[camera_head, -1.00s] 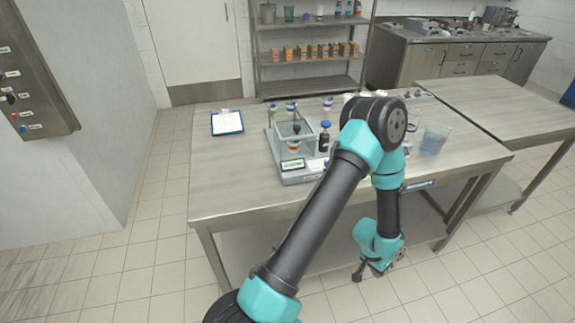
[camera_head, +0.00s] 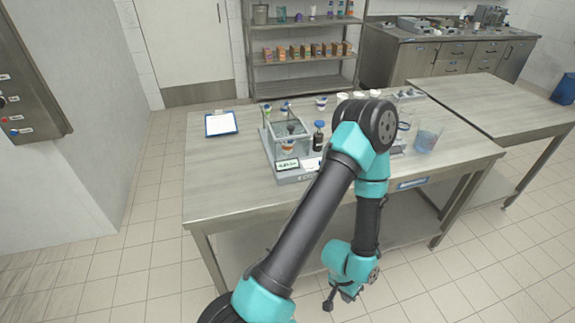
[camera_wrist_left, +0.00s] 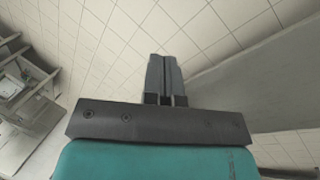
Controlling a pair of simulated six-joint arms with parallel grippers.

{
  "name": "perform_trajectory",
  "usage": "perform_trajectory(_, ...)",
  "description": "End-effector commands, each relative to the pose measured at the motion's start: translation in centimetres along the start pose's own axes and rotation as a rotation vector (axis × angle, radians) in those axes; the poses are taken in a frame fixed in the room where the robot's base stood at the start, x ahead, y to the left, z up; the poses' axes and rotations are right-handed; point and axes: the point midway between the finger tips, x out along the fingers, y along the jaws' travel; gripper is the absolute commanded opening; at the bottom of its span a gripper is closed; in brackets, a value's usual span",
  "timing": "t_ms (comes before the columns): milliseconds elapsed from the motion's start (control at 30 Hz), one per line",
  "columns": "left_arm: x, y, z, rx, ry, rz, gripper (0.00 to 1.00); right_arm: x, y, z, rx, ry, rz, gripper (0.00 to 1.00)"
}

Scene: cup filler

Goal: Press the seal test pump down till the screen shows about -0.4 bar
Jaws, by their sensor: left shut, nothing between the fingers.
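The seal tester stands on the steel table, with a clear chamber (camera_head: 272,143), a small lit screen (camera_head: 287,165) at its front and a cup inside. The screen's digits are too small to read. A dark upright part with a blue top, seemingly the pump (camera_head: 318,139), stands at the chamber's right; I cannot tell how far down it is. My left gripper (camera_head: 338,299) hangs low in front of the table, below its top and well apart from the tester. Its fingers are shut and empty in the left wrist view (camera_wrist_left: 165,62). My right gripper is out of view.
A clipboard (camera_head: 221,124) lies on the table (camera_head: 225,190), left of the tester. A beaker of bluish liquid (camera_head: 427,139) stands at the right, and white cups (camera_head: 374,94) stand behind my arm. The table's left front is clear. Its front edge lies between my gripper and the tester.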

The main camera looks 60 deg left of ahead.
Motion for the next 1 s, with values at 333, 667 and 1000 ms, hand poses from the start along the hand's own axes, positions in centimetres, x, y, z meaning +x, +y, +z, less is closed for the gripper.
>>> perform_trajectory(333, 0.0, 0.0, 0.0, 0.0, 0.0, 0.0, 0.0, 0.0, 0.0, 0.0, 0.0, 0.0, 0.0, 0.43)
perform_trajectory(667, -0.1, 0.0, -2.9, -0.006, 0.014, 0.007, 0.0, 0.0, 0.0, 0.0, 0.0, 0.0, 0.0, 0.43)
perform_trajectory(1000, -3.1, -0.9, -15.6, -0.036, 0.063, -0.004, 0.0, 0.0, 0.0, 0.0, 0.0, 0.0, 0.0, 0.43)
